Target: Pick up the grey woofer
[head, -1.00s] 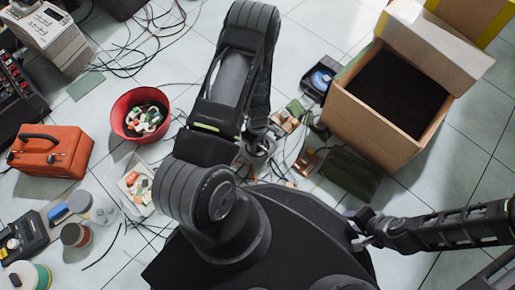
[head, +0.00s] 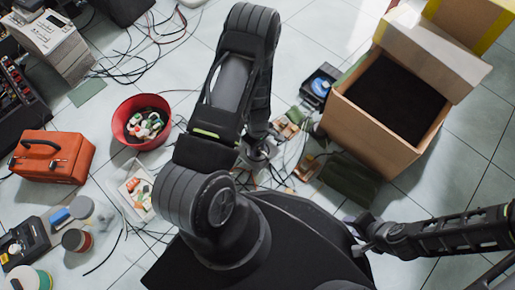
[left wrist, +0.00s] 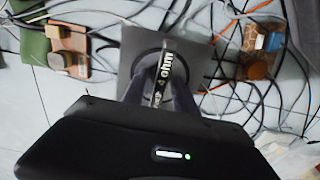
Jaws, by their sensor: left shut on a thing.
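The grey woofer (left wrist: 134,45) shows in the left wrist view as a grey square frame with a round dark middle and a "4 ohm" label facing the camera. My left gripper (left wrist: 163,92) is shut on it at the labelled part. In the head view my left gripper (head: 257,153) is low among the cables, and my arm partly hides it and the woofer. I cannot tell whether the woofer touches the floor. My right gripper (head: 362,236) is at the lower right, away from the woofer; its jaws are too small to read.
Cables lie around the woofer. A red bowl (head: 124,133) and a white tray (head: 126,181) with small items are to the left, beside an orange toolbox (head: 70,176). An open cardboard box (head: 365,128) and a green bag (head: 349,181) are to the right.

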